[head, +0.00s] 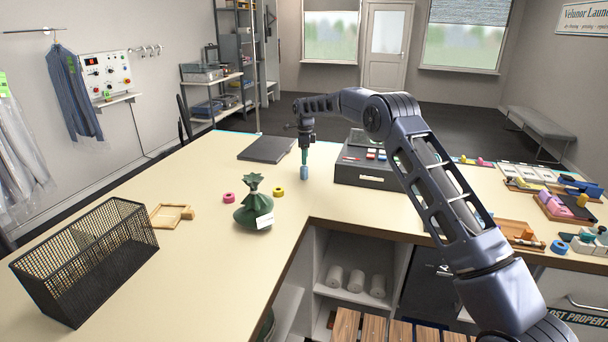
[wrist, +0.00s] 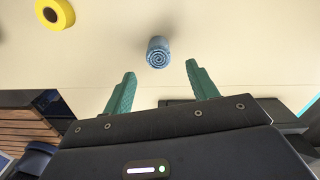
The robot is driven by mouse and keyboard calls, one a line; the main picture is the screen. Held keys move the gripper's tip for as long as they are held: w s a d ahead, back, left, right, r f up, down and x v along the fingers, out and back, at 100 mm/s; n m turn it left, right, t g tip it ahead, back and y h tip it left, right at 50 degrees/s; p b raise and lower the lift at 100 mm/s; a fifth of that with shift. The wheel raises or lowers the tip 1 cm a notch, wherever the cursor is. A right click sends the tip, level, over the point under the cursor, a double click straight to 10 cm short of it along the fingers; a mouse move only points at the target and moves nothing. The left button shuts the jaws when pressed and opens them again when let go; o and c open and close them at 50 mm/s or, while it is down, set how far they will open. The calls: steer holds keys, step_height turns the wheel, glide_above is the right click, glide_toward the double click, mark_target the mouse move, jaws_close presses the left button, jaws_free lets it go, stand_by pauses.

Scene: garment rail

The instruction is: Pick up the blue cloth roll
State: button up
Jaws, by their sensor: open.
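The blue cloth roll (head: 304,173) stands upright on the cream counter (head: 180,215) in the head view, left of the dark drawer box. In the wrist view the roll (wrist: 158,52) shows its spiral end, centred a little beyond the fingertips. My gripper (head: 304,157) is above the roll, pointing down. Its green fingers are apart with nothing between them in the wrist view (wrist: 160,70). The exact gap between fingertips and roll is hard to tell.
A dark drawer box (head: 365,180) stands close on the right. Yellow (head: 278,192) and pink (head: 229,197) tape rolls and a green sack (head: 254,212) lie nearer. A dark flat slab (head: 267,149) lies behind left. A black mesh basket (head: 90,255) stands front left.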

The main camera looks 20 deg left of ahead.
mark_target(304, 167)
steer(key=f, duration=0.8)
steer(key=shift+s+a+f, duration=0.15)
steer(key=shift+a+f, duration=0.05)
steer(key=shift+c, duration=0.2)
steer(key=c, duration=1)
